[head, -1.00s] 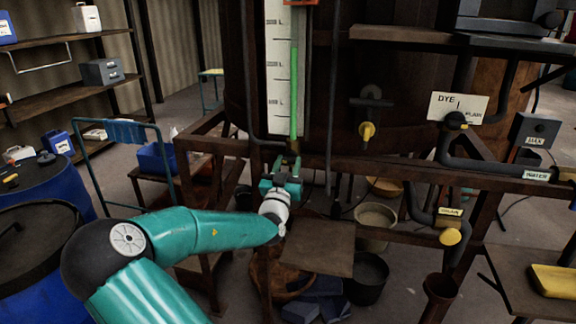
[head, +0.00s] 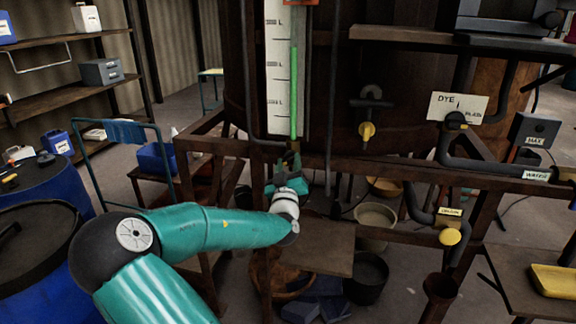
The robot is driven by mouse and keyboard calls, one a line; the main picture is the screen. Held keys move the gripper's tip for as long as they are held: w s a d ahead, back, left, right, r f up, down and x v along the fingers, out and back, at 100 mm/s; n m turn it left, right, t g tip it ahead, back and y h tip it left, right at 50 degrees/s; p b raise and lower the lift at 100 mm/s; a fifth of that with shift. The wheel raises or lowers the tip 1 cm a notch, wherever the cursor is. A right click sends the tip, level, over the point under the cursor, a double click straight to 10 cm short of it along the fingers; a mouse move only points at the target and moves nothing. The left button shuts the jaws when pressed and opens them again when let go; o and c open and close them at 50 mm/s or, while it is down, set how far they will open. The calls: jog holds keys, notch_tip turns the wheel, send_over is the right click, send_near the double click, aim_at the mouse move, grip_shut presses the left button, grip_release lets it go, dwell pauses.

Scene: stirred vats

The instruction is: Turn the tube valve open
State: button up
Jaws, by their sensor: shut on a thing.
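The sight tube with green liquid (head: 294,90) stands upright against a white scale on the dark vat. The tube valve is at the foot of this tube, at about the frame's top rail. Its handle is hidden by my gripper, so I cannot see how far it is turned. My gripper (head: 290,172), teal with a white wrist, is right at the valve below the tube. It is shut on the valve, though its fingers are small and partly hidden. My teal arm reaches in from the lower left.
A rusty frame rail (head: 400,165) runs in front of the vat. A small board (head: 318,247) juts out below my wrist. A yellow-knobbed tap (head: 367,130) and drain valve (head: 449,236) are to the right. Blue drums (head: 45,190) and a trolley (head: 125,132) stand left.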

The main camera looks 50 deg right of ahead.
jog(key=n+y, duration=0.1)
jog(key=n, duration=0.3)
jog(key=n+t+y, duration=0.1)
jog(key=n+y, duration=0.1)
jog(key=n, duration=0.2)
jog(key=shift+s+t, duration=0.15)
jog(key=shift+t, duration=0.15)
jog(key=n+y, duration=0.1)
jog(key=n, duration=0.2)
jog(key=n+y, duration=0.1)
jog(key=n, duration=0.3)
jog(key=shift+r+y, duration=0.15)
jog(key=shift+y, duration=0.25)
jog(key=shift+g, duration=0.4)
jog(key=o, duration=1)
jog(key=shift+s+a, duration=0.1)
jog(key=v, duration=1.3)
jog(key=shift+s+a+r, duration=0.1)
jog(key=shift+s+a, duration=0.05)
jog(key=shift+s, duration=0.05)
